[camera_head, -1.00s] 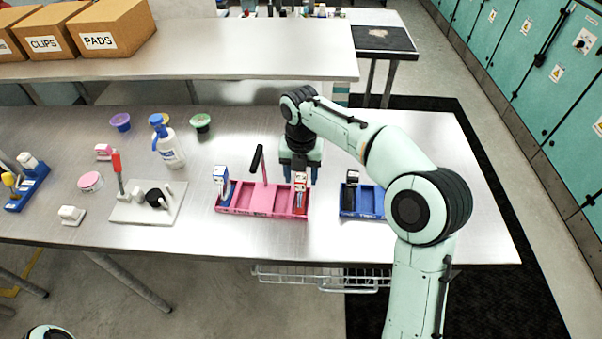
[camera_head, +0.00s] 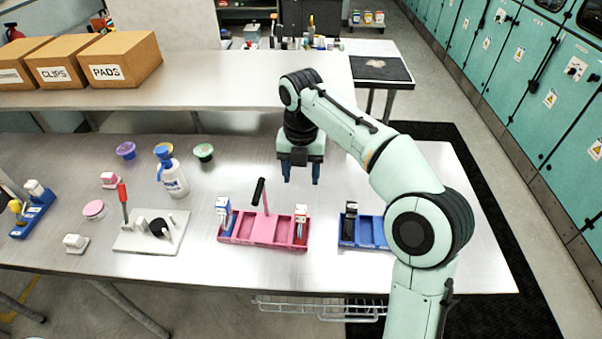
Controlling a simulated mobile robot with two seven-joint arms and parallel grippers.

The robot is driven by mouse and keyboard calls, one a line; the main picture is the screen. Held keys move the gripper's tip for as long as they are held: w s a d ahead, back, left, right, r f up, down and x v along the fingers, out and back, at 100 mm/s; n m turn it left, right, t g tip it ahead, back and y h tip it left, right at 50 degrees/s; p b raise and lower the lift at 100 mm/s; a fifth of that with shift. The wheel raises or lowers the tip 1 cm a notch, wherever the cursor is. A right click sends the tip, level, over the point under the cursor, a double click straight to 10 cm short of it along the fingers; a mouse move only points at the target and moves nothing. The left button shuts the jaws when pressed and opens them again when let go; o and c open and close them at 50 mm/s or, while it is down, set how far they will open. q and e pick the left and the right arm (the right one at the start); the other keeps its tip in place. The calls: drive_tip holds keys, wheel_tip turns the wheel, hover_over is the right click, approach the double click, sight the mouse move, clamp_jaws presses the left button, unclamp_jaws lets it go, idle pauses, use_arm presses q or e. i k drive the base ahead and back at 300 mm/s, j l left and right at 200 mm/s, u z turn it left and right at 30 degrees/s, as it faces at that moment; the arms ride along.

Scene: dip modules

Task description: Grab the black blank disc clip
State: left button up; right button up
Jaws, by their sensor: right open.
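My right gripper (camera_head: 301,180) points down, open and empty, behind the pink tray (camera_head: 263,238) and left of the dark module. It touches nothing that I can see. My left gripper is out of view.
The pink tray holds a blue-and-white module (camera_head: 224,214), a red-and-white module (camera_head: 300,223) and a black-topped handle (camera_head: 260,196). A white board with a red-handled tool (camera_head: 124,204) and a squeeze bottle (camera_head: 173,179) are left. Bare table lies behind the blue tray.

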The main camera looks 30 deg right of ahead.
sight(351, 209)
drive_tip(key=k, duration=1)
